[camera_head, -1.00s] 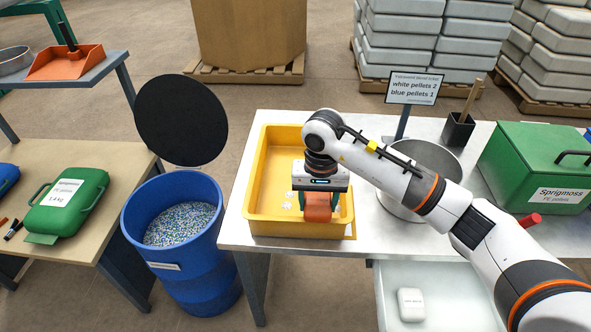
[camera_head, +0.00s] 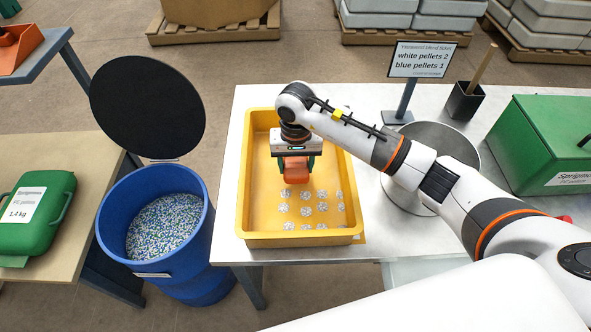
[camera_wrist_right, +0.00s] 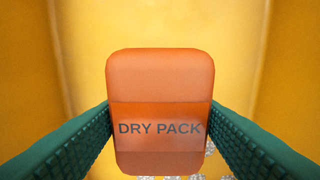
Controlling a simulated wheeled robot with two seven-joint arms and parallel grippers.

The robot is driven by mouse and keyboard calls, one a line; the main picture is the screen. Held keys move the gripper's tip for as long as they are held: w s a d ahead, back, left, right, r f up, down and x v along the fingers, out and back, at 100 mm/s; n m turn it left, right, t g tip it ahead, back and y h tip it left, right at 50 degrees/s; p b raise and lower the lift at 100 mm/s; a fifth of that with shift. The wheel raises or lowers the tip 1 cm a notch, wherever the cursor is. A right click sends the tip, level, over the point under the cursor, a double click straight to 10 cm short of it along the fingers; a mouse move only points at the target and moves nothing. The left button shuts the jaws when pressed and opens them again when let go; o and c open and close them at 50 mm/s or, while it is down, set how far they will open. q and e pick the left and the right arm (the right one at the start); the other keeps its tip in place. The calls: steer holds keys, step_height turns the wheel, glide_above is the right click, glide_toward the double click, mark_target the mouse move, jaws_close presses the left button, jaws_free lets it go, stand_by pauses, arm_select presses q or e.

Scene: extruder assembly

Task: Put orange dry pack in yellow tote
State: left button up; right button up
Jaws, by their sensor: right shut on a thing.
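The orange dry pack (camera_head: 296,170) is held between the fingers of my right gripper (camera_head: 297,175), inside the outline of the yellow tote (camera_head: 257,236). In the right wrist view the dry pack (camera_wrist_right: 160,100), lettered "DRY PACK", sits between the green fingers, which touch both its sides. The yellow tote's floor and walls (camera_wrist_right: 25,60) fill the background there. I cannot tell whether the pack touches the tote floor. Several small clumps of pale pellets (camera_head: 310,208) lie in rows on the tote floor. My left gripper is not in view.
A blue barrel of pellets (camera_head: 205,240) stands left of the table (camera_head: 230,200), its black lid (camera_head: 148,103) beside it. A round metal container (camera_head: 455,145), a sign (camera_head: 422,60) and a green case (camera_head: 540,135) are right of the tote.

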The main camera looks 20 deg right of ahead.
mark_target(296, 173)
step_height(296, 173, down, 4)
steer(key=shift+r, duration=0.1)
steer(key=shift+f, duration=0.2)
steer(key=o, duration=1)
steer(key=shift+r, duration=0.1)
steer(key=shift+r, duration=0.15)
step_height(296, 173, up, 12)
steer(key=shift+b, duration=0.7)
